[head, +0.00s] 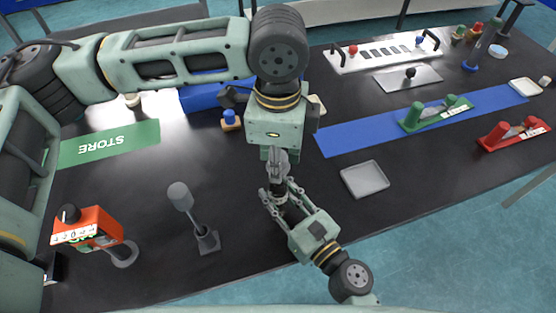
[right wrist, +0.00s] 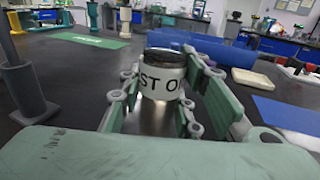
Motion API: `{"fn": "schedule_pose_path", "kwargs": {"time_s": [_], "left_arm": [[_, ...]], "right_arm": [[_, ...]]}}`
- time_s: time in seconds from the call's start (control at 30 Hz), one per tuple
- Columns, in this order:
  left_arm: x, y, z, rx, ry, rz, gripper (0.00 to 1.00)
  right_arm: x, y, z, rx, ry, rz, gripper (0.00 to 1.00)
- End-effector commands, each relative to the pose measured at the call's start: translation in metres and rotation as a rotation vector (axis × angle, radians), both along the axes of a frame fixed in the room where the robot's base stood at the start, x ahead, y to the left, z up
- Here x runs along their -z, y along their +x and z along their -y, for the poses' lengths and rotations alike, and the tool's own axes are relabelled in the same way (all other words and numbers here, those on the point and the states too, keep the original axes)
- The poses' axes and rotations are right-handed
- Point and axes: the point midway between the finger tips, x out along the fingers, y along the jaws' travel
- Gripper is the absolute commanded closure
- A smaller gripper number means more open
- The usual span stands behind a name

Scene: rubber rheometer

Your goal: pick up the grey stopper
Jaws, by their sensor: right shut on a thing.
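My right gripper (head: 278,194) comes in from the lower right and is shut on a small jar. In the right wrist view the jar (right wrist: 160,80) stands upright between the fingers, with a white label reading "ST O" and a dark round top. I cannot tell whether that top is the grey stopper; no separate stopper shows clearly. In the head view the jar is mostly hidden by the grippers. My left gripper (head: 278,163) points down right above it, its fingers seen edge-on. I cannot tell whether they are open or touch the jar.
A grey cylinder on a thin post (head: 180,197) and a red device with a black knob (head: 88,228) stand at the left. A green STORE mat (head: 75,153) lies behind them. A grey tray (head: 364,180) lies to the right, before a blue strip (head: 360,136) with a green fixture (head: 436,114).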

Motion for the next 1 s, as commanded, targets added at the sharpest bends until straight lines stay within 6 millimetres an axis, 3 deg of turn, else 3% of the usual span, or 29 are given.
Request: {"fn": "schedule_pose_path", "kwargs": {"time_s": [0.27, 0.7, 1.0], "left_arm": [[-0.004, 0.001, 0.0, -0.001, -0.001, 0.002, 0.9], [-0.082, 0.001, 0.001, 0.0, -0.002, 0.005, 0.9], [-0.11, 0.0, 0.001, 0.001, -0.001, 0.002, 0.9]], "right_arm": [[0.0, 0.0, 0.0, 0.0, -0.001, -0.001, 0.98], [0.0, 0.0, 0.0, 0.0, -0.001, -0.001, 0.98], [0.0, 0.0, 0.0, 0.0, -0.001, -0.001, 0.98]]}}
